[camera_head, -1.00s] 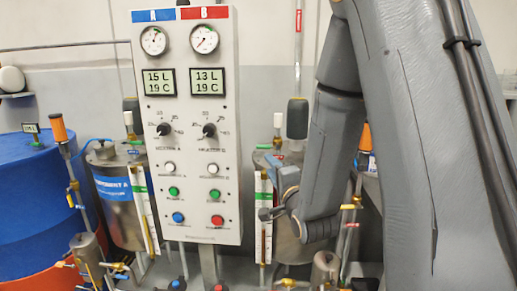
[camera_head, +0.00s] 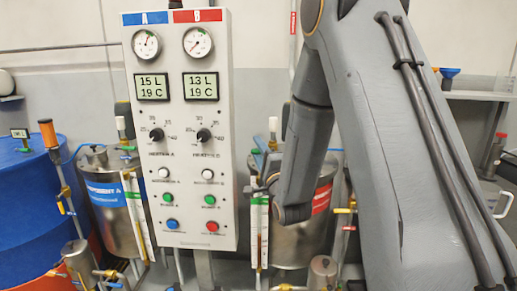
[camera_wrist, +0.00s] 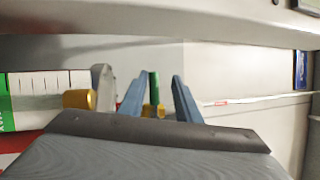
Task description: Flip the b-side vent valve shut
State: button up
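The B-side tank (camera_head: 318,222) is a steel drum with a red label, right of the control panel and partly behind my arm. In the wrist view, a small valve with an upright green handle (camera_wrist: 154,88) and a brass body (camera_wrist: 148,111) appears between my two blue-grey fingers. My gripper (camera_wrist: 158,80) is open, with a finger on each side of the handle in the picture; I cannot tell how far beyond the fingertips it lies. In the head view, my gripper (camera_head: 272,168) is at the tank's left side, mostly hidden by my wrist.
The control panel (camera_head: 181,130) stands close to the left. A sight-gauge strip (camera_head: 259,232) stands before the tank. A brass cylinder on a grey part (camera_wrist: 78,99) is left of my fingers in the wrist view. A wall shelf (camera_head: 478,96) is at right.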

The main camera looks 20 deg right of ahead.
jog(key=shift+c, duration=0.3)
grip_shut()
jog(key=shift+f+n+g+y, duration=0.15)
jog(key=shift+f+n+g, duration=0.1)
jog(key=shift+n, duration=0.35)
jog(key=shift+f+n+g+y, duration=0.15)
jog(key=shift+f+n+g, duration=0.1)
jog(key=shift+n, duration=0.35)
jog(key=shift+o, duration=0.3)
grip_release()
jog(key=b+v, duration=0.1)
jog(key=v, duration=0.6)
jog(key=shift+s+b, duration=0.4)
